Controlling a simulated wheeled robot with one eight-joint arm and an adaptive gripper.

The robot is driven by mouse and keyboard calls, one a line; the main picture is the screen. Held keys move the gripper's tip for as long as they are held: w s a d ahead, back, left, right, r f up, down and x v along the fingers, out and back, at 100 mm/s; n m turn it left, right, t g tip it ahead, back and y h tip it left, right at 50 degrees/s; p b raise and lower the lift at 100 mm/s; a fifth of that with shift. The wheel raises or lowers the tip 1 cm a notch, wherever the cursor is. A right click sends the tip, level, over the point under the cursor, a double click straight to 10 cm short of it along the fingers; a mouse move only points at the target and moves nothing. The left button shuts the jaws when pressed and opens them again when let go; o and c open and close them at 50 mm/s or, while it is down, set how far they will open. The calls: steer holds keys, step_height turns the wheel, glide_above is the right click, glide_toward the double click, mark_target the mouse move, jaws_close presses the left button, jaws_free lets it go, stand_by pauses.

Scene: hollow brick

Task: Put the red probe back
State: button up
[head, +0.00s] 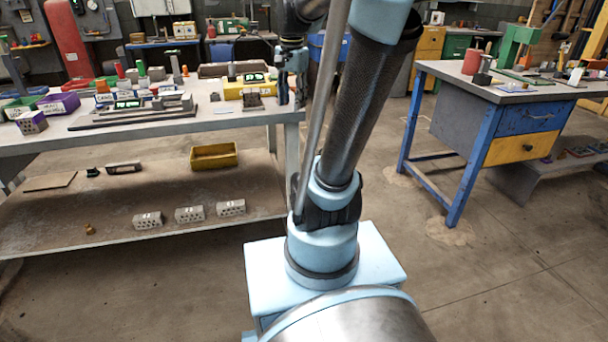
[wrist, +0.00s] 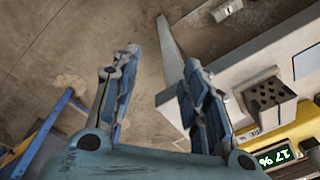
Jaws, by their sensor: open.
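My gripper (wrist: 160,66) is open in the wrist view, with nothing between its fingers. In the head view my gripper (head: 291,72) hangs at the right end of the workbench, and its fingertips are hard to make out. Red-topped pieces stand on the bench, one left of centre (head: 120,70) and a small one (head: 185,70). I cannot tell which, if either, is the red probe.
The workbench (head: 222,115) is crowded with bins, blocks and long dark bars (head: 135,120). Its lower shelf (head: 130,190) holds a yellow tray (head: 214,156) and several perforated bricks (head: 190,213). A blue-legged table (head: 480,85) stands at right. The floor between them is clear.

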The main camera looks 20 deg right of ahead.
steer(key=s+f+n+t, duration=0.1)
steer(key=s+f+n, duration=0.8)
steer(key=s+f, duration=0.8)
steer(key=shift+n, duration=0.4)
steer(key=shift+a+f, duration=0.1)
